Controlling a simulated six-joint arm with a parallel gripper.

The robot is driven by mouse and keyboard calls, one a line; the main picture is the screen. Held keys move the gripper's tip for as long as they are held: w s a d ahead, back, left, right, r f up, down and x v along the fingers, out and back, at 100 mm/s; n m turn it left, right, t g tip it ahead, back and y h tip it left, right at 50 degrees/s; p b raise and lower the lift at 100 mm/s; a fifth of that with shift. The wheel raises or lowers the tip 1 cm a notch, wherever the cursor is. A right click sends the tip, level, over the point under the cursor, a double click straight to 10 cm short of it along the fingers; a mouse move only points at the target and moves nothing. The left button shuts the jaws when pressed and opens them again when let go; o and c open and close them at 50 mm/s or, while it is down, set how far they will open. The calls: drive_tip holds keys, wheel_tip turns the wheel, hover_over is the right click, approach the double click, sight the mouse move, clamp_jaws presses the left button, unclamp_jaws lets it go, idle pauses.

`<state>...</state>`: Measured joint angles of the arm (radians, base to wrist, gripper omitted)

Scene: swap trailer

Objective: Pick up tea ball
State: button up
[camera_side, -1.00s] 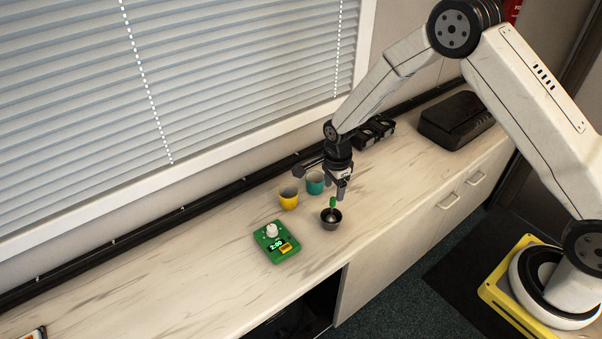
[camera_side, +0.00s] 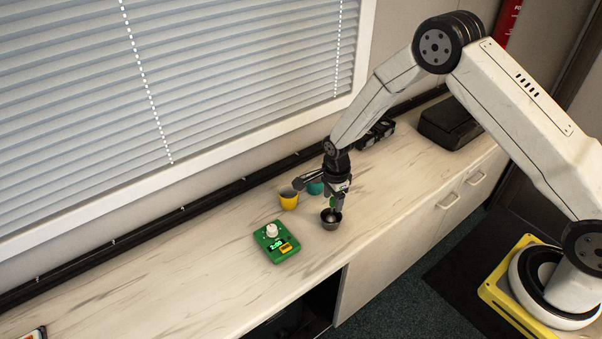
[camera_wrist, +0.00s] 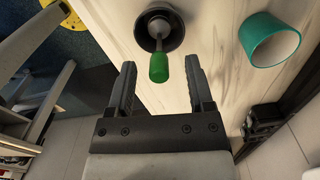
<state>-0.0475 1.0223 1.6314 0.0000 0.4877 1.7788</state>
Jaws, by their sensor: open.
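The tea ball (camera_wrist: 159,66) has a green handle and a metal end that rests in a small dark bowl (camera_wrist: 172,40). In the side view the bowl (camera_side: 331,224) stands on the counter near its front edge. The green handle points up between the fingers there, partly hidden by my gripper (camera_side: 338,203). In the wrist view my gripper (camera_wrist: 160,82) is open, with one finger on each side of the lower end of the green handle. The fingers appear apart from the handle.
A yellow cup (camera_side: 289,200) and a teal cup (camera_side: 316,188) stand just left of and behind my gripper. A black case (camera_side: 450,122) lies at the back right. The counter left of the timer is mostly clear.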

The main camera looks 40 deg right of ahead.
sight(332, 205)
drive_tip(key=shift+f, duration=1.85)
clamp_jaws()
